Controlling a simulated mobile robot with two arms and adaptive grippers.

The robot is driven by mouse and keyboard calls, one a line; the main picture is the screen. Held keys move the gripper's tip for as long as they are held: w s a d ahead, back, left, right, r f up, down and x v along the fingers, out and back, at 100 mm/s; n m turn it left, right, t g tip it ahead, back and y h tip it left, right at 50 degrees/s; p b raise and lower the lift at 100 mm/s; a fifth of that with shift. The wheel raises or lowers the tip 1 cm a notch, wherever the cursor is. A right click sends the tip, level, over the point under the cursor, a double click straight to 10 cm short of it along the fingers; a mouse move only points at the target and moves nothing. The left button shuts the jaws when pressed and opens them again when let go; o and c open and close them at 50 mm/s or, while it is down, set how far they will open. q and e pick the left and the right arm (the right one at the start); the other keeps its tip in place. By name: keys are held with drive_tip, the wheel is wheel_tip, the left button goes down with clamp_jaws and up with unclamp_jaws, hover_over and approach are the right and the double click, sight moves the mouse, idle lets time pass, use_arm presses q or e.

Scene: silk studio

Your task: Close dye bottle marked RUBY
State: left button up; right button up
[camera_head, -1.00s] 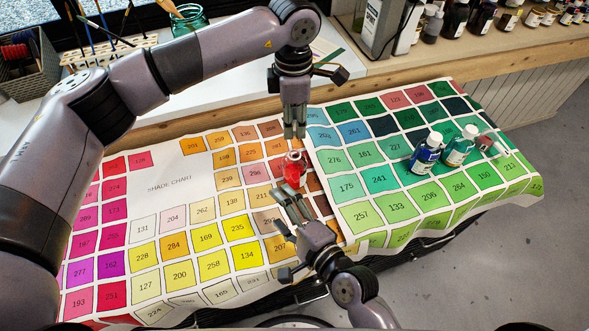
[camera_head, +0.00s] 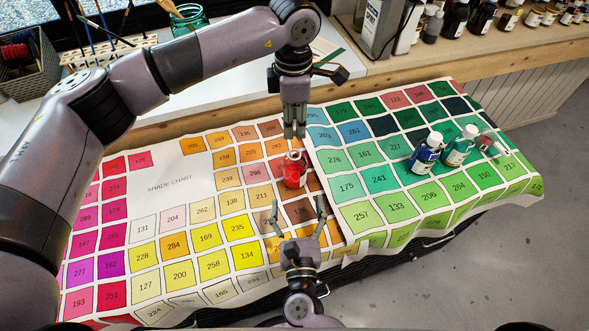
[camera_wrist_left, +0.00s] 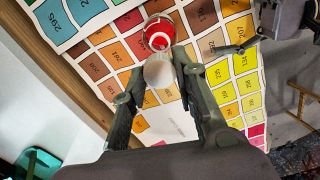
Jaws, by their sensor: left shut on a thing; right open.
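A red dye bottle (camera_head: 295,174) stands on the shade chart; its label is not readable. In the left wrist view the red bottle (camera_wrist_left: 159,33) shows a pale ring at its top and no cap on it. My left gripper (camera_head: 294,134) is above the bottle, pointing down. In the left wrist view its fingers (camera_wrist_left: 163,80) are shut on a round white cap (camera_wrist_left: 158,72), apart from the bottle as far as I can tell. My right gripper (camera_head: 298,212) is open and empty, on the near side of the bottle, with its fingers pointing toward it.
More bottles (camera_head: 482,18) line the back shelf. The chart's left part is clear.

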sight(295, 176)
drive_tip(key=w, duration=1.2)
drive_tip(key=shift+a, duration=0.3)
drive_tip(key=shift+c, duration=0.3)
clamp_jaws()
